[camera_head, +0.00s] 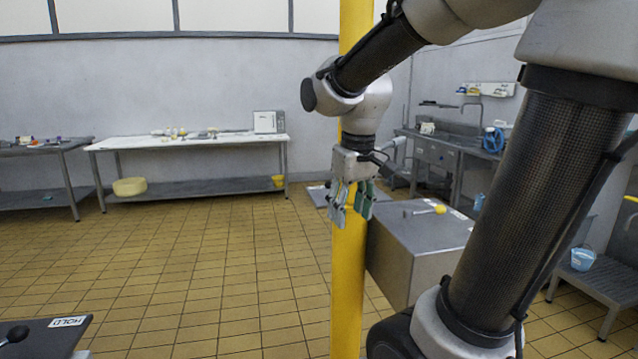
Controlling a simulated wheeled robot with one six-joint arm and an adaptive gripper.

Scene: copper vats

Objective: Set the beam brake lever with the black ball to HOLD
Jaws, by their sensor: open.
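A lever with a black ball (18,333) shows at the bottom left, partly cut off by the picture's edge. It is on a dark panel (45,340), where a white plate reading HOLD (68,322) lies to the right of the ball. My gripper (351,218) hangs in the middle of the picture, pointing down, open and empty. It is well to the right of the black ball and apart from it.
A yellow post (345,290) stands behind my gripper. A grey metal box (415,245) with a yellow-knobbed lever (440,209) is to its right. A white-topped table (200,143) stands by the back wall. The tiled floor (215,260) between post and dark panel is clear.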

